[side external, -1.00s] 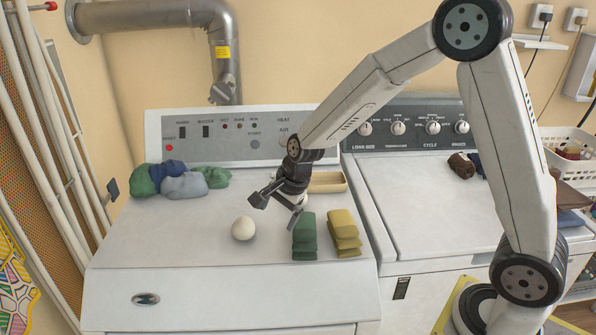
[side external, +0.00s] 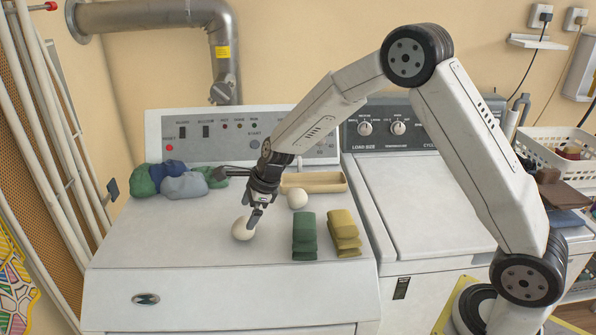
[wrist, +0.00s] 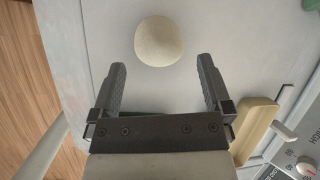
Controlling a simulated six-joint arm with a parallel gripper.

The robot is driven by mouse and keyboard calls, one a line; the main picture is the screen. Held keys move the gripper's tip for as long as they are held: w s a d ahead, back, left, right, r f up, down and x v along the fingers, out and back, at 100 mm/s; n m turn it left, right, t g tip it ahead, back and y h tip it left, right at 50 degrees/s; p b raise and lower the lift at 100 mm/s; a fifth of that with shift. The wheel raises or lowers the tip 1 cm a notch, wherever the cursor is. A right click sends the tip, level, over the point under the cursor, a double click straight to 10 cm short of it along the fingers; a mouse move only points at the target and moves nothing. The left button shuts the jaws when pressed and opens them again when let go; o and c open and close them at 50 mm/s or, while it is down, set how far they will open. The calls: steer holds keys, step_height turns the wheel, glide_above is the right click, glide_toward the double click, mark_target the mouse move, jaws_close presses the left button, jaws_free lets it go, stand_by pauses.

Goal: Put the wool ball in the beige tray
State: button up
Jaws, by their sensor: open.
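A cream wool ball (side external: 243,229) sits on the white dryer top, left of the folded green cloth. It also shows in the wrist view (wrist: 159,41), just beyond and between the fingertips. A second pale ball (side external: 297,199) sits behind the green cloth, in front of the beige tray (side external: 315,182). The tray lies at the back by the control panel and looks empty; part of it shows in the wrist view (wrist: 256,128). My gripper (side external: 256,213) is open and empty, its fingers (wrist: 162,63) pointing down close to the left ball. Any contact is unclear.
Folded green (side external: 305,236) and yellow (side external: 343,234) cloths lie right of the ball. A heap of blue and green cloths (side external: 183,184) is at the back left. The dryer top is clear left of the ball and in front of it.

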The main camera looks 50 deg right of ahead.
mark_target(245, 220)
steer(key=shift+w+a+f, duration=0.15)
steer(key=shift+w+f, duration=0.05)
steer(key=shift+f, duration=0.3)
steer(key=shift+x, duration=2.6)
steer(key=shift+s, duration=0.1)
steer(key=c, duration=1.1)
